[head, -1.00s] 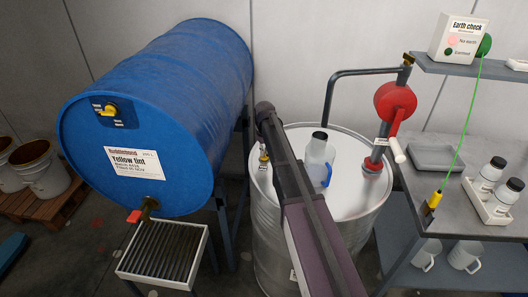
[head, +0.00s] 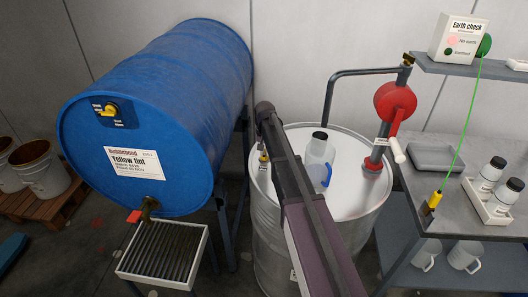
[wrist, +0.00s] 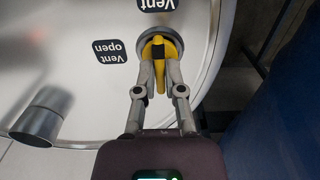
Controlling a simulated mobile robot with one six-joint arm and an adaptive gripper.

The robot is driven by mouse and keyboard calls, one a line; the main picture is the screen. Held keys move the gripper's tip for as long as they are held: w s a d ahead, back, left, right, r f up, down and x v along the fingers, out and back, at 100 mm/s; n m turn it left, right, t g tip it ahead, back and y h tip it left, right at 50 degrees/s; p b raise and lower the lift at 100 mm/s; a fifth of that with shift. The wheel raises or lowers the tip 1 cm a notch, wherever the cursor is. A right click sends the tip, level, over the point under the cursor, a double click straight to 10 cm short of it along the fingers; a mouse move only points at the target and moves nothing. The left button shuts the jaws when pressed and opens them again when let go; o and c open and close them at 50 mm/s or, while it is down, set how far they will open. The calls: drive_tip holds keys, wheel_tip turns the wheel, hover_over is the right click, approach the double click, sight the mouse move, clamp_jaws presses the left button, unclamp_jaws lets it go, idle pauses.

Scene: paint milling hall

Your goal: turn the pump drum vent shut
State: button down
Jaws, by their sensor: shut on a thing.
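The pump drum (head: 335,205) is a bright steel drum with a red hand pump on its lid. Its vent (wrist: 158,62) has a yellow and black handle in a round grey fitting near the lid's rim. My gripper (wrist: 160,78) is shut on the vent handle, one finger on each side. The handle lies roughly up and down in the wrist view. A "Vent open" label (wrist: 108,50) is left of it, and another "Vent" label (wrist: 158,4) above is cut off. In the head view the vent (head: 263,160) shows only partly beside my arm, and my gripper is hidden.
A blue drum (head: 170,100) lies on a stand at left. A bench (head: 425,185) with bottles stands at right.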

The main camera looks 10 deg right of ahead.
idle(0.4)
drive_tip(key=c, duration=0.7)
unclamp_jaws()
drive_tip(key=shift+c, duration=0.2)
drive_tip(key=shift+r, duration=0.1)
